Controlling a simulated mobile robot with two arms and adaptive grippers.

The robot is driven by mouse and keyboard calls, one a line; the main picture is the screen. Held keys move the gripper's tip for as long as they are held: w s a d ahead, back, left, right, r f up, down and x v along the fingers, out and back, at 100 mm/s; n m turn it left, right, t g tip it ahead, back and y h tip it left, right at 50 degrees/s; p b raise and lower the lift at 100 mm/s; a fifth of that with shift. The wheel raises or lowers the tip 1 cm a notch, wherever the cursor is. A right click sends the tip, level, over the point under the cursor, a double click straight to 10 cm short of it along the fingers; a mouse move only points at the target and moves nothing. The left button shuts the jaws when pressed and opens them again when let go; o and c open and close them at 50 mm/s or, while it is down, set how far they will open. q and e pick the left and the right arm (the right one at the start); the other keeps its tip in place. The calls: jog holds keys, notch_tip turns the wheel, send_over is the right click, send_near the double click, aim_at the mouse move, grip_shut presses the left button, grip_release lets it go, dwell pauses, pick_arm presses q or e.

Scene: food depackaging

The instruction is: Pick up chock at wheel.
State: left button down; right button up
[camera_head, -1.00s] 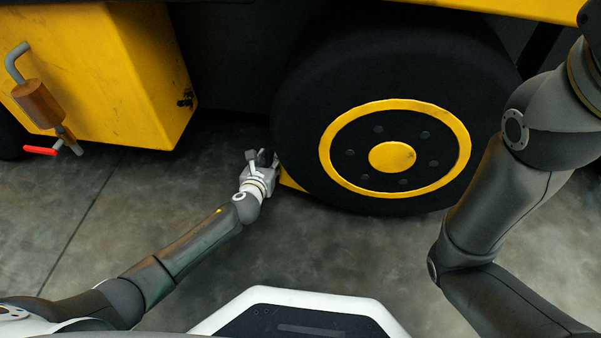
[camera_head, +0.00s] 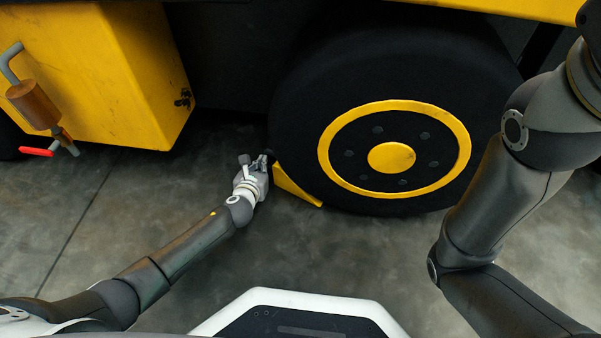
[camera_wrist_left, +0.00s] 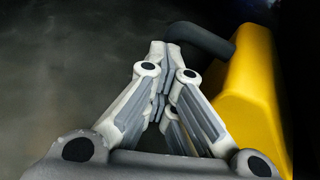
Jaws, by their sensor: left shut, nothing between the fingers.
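The yellow wheel chock (camera_head: 293,188) sits on the floor against the lower left of the big black tyre (camera_head: 297,115). In the left wrist view the chock (camera_wrist_left: 248,95) lies right of the fingers, with a dark bent handle (camera_wrist_left: 203,38) reaching from it toward the fingertips. My left gripper (camera_head: 262,162) is just left of the chock in the head view. Its fingers (camera_wrist_left: 162,62) are shut with nothing between them. The tips are close to the handle; whether they touch it I cannot tell. My right arm shows at the right, but its gripper is out of view.
A yellow vehicle body part (camera_head: 100,75) overhangs at the upper left, with an orange-brown cylinder (camera_head: 34,104) and a red-handled valve (camera_head: 37,152) on it. Bare concrete floor (camera_head: 110,215) lies open left of and in front of the wheel.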

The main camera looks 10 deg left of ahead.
pick_arm(q)
jog(key=shift+a+p, duration=0.35)
jog(key=shift+a, duration=1.45)
jog(key=shift+w+a, duration=0.1)
jog(key=shift+a, duration=2.4)
jog(key=c, duration=2.2)
grip_release()
jog(key=o, duration=0.8)
jog(key=shift+c, duration=0.2)
jog(key=p+v, duration=0.4)
jog(key=v, duration=0.2)
jog(key=shift+s+r, duration=0.2)
jog(key=shift+r, duration=0.05)
jog(key=shift+s+r+p, duration=0.25)
jog(key=shift+s+p, duration=0.3)
jog(key=shift+s, duration=0.15)
